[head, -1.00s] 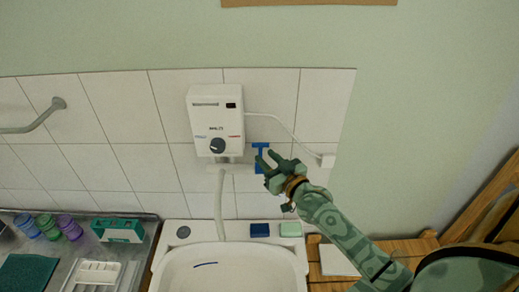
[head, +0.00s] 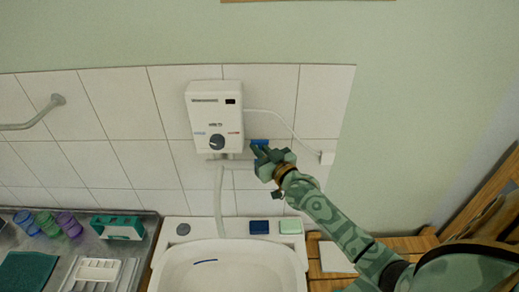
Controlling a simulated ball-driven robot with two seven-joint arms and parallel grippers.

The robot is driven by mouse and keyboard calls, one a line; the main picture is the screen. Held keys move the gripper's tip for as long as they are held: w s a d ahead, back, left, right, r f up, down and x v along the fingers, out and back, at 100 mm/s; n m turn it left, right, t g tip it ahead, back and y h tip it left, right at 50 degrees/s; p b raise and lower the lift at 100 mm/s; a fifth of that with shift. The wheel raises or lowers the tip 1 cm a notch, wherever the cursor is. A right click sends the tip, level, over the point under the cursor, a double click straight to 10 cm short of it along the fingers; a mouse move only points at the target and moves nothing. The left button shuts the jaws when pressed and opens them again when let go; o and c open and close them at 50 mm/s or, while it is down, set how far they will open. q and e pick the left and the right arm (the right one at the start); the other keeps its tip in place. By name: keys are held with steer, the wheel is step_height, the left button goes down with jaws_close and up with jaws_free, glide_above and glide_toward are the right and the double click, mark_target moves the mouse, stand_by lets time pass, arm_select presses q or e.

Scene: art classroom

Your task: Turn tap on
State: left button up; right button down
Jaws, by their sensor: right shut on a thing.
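A white water heater (head: 216,117) with a dark round knob (head: 217,142) hangs on the tiled wall. A pale spout pipe (head: 219,200) runs down from it toward the white sink (head: 229,267). The blue tap handle (head: 259,142) is at the right of the heater's lower edge. Its top bar shows, and the rest is hidden behind my gripper. My right gripper (head: 261,152) is at the handle and shut on it. My left gripper is not in view.
A blue block (head: 259,227) and a pale green block (head: 291,227) lie on the sink's back ledge. A metal counter (head: 137,259) with several cups and a teal box (head: 118,228) is at the left. A grab rail (head: 30,122) sticks out on the left wall.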

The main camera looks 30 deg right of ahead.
steer(key=t+b, duration=0.1)
steer(key=b, duration=0.1)
steer(key=s+f+n+t+b, duration=0.1)
steer(key=b, duration=0.1)
steer(key=shift+s+a+n, duration=0.2)
steer(key=shift+a+n, duration=0.1)
steer(key=shift+a, duration=0.1)
steer(key=shift+s+a+r+n+t+y+b, duration=0.1)
steer(key=shift+s+r+n+t+y+b, duration=0.05)
steer(key=shift+r+n+t+y+b, duration=0.2)
steer(key=c, duration=1.5)
jaws_free()
steer(key=shift+c, duration=0.2)
